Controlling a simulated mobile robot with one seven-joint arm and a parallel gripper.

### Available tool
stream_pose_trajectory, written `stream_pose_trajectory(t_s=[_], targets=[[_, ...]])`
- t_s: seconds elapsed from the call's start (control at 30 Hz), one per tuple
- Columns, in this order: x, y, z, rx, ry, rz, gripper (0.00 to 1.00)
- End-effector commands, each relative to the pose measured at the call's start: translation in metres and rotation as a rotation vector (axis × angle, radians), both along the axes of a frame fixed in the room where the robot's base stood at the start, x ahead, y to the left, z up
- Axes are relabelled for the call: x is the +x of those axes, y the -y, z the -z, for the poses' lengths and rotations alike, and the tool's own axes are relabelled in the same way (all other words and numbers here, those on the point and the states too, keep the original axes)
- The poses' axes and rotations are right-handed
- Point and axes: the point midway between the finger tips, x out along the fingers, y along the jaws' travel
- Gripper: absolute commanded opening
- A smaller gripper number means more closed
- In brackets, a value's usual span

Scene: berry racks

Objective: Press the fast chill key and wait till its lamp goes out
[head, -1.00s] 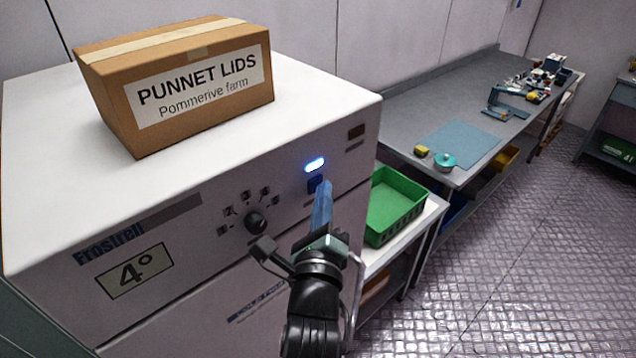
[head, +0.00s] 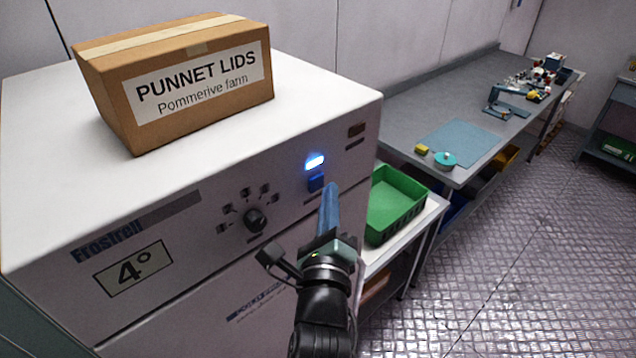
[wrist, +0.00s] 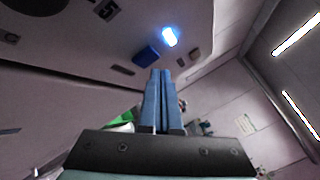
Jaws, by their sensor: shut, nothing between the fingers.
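The fast chill key (head: 316,181) is a small dark blue key on the upper front of the white Frostrell cabinet (head: 190,230). Its lamp (head: 314,161), just above it, glows blue-white. My gripper (head: 330,188) is shut and empty, its blue fingers together, in front of the cabinet and a little right of the key. In the wrist view the key (wrist: 147,56) and lit lamp (wrist: 169,37) show beyond the fingertips (wrist: 160,72). A gap shows between fingertips and key.
A round dial (head: 255,220) with several marks sits left of the key. A PUNNET LIDS carton (head: 200,62) stands on the cabinet. A green crate (head: 397,228) is to the right, before a long grey bench (head: 440,100).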

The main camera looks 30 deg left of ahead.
Motion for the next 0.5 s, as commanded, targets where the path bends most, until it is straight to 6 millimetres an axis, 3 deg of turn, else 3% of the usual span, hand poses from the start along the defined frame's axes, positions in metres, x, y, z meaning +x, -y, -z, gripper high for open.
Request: stream_pose_trajectory(t_s=[0.17,0.5], targets=[[0.0,0.002,0.001,0.0,0.0,0.001,0.0],[-0.011,0.032,0.003,0.002,-0.001,0.003,0.0]])
